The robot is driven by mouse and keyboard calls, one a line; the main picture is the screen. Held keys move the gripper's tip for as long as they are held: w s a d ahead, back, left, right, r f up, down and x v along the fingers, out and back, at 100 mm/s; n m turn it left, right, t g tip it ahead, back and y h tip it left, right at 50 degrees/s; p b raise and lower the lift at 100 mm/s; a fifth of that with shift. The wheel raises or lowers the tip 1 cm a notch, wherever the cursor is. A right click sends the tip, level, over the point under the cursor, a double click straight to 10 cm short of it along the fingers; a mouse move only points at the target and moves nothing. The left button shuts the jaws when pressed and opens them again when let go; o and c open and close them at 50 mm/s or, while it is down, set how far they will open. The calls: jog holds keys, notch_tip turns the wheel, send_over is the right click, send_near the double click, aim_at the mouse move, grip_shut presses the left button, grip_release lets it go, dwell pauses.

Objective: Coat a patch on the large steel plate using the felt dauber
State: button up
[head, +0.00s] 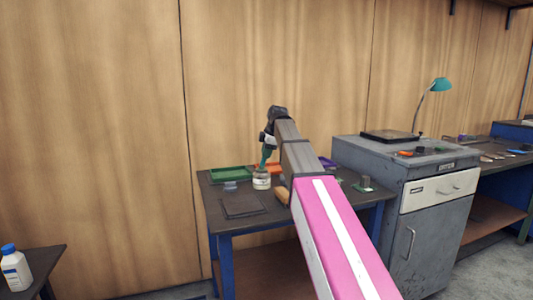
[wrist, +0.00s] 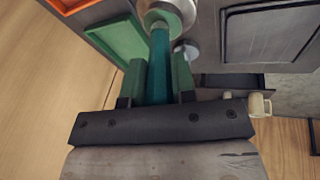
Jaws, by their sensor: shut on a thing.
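My gripper (head: 265,160) is over the workbench, pointing down. In the wrist view its green fingers (wrist: 158,80) are shut on the teal handle of the felt dauber (wrist: 159,58). The dauber's lower end is at the mouth of a glass jar (head: 261,181), also seen in the wrist view (wrist: 172,8); its felt tip is hidden, and I cannot tell how deep it sits. A dark, flat square plate (head: 242,206) lies on the bench in front of the jar; it also shows in the wrist view (wrist: 270,35). I cannot tell whether it is coated.
A green tray (head: 230,174) and an orange tray (head: 270,167) lie at the back of the bench (head: 222,220). A small clear item (head: 230,186) is left of the jar. A grey cabinet (head: 420,180) stands to the right. A white bottle (head: 14,268) is at far left.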

jog(key=shift+r, duration=3.45)
